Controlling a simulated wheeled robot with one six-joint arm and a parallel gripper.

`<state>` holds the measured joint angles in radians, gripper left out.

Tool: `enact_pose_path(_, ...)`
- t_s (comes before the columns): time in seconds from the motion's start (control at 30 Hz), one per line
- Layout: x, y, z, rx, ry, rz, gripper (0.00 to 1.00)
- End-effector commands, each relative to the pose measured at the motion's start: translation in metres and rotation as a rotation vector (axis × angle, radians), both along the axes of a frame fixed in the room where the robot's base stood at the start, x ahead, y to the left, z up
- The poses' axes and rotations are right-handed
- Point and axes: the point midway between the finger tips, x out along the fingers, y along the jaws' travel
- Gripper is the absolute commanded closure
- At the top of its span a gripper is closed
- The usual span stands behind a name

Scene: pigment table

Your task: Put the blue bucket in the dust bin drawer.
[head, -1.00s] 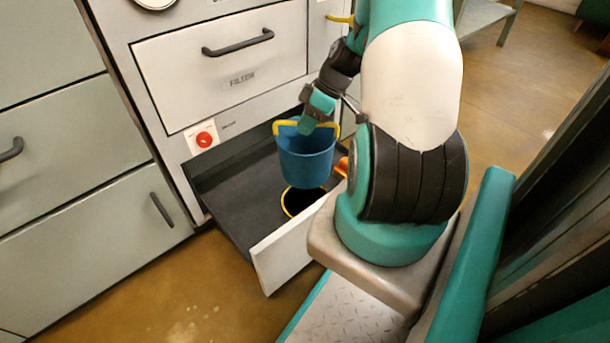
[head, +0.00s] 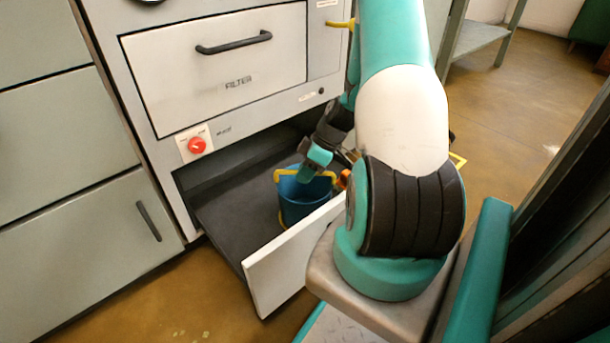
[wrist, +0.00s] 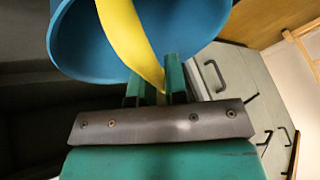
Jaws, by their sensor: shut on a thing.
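The blue bucket (head: 301,204) with its yellow handle (head: 287,173) is low inside the open dust bin drawer (head: 232,222). Its base is at the yellow ring in the drawer floor; I cannot tell whether it rests fully on the floor. My gripper (head: 312,172) is above the bucket's rim, shut on the yellow handle. In the wrist view the green fingers (wrist: 157,88) close around the handle (wrist: 130,38), with the blue bucket (wrist: 85,45) behind it. The bucket's right side is partly hidden by the drawer front and my arm.
The drawer's white front panel (head: 290,258) stands pulled out near my base. Above it is the closed FILTER drawer (head: 215,70), with a red knob (head: 197,146) below left. Closed grey cabinets (head: 75,220) are on the left. The drawer's left floor is bare.

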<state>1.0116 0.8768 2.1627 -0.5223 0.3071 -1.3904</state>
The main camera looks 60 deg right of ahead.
Motion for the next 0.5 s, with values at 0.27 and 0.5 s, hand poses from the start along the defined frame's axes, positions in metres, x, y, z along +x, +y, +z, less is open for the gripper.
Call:
enact_pose_path(0.27, 0.0000, 0.0000, -0.0021, 0.000, 0.000, 0.000, 0.68)
enact_pose_path(0.5, 0.0001, 0.0001, -0.0020, 0.000, 0.000, 0.000, 0.61)
